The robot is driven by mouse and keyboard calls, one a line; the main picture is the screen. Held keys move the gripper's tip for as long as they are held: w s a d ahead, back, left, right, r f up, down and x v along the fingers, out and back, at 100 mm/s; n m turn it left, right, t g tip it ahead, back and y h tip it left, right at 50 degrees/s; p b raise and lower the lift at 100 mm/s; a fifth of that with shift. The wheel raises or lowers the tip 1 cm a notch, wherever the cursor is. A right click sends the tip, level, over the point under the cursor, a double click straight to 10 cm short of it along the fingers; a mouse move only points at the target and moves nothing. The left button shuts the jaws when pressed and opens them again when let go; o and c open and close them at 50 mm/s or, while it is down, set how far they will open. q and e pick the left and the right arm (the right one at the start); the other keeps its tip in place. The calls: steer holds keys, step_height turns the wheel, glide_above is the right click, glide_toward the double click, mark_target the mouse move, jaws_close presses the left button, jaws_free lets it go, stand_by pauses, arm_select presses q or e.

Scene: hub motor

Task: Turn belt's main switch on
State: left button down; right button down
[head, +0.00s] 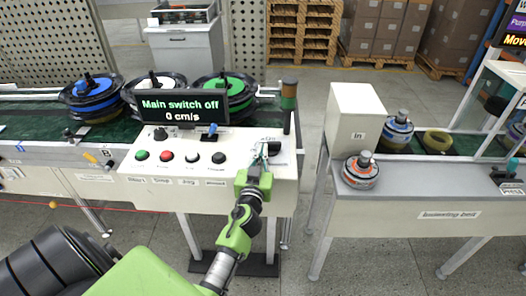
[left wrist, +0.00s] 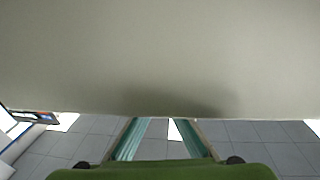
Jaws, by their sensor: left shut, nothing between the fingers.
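The belt's control box (head: 215,165) carries a display (head: 180,106) that reads "Main switch off" and "0 cm/s". A dark switch (head: 273,148), which looks like the main switch, sits at the box's right end, partly hidden by my gripper. My left gripper (head: 264,157) is shut and empty, right at this switch; I cannot tell whether it touches. In the left wrist view the two teal fingers (left wrist: 162,122) point at a plain pale surface (left wrist: 160,55) that fills the upper picture; the switch does not show there. My right gripper is not in view.
Green, red, white and black buttons (head: 180,156) and a blue-topped lever (head: 210,130) are on the box. Wheel hubs (head: 92,97) stand on the belt behind it. A second belt table (head: 420,185) with motor parts stands right, across a narrow gap.

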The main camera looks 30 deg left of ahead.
arm_select(q)
steer(key=shift+a, duration=0.4)
steer(key=shift+w+a, duration=0.1)
steer(key=shift+a, duration=0.4)
stand_by(0.6)
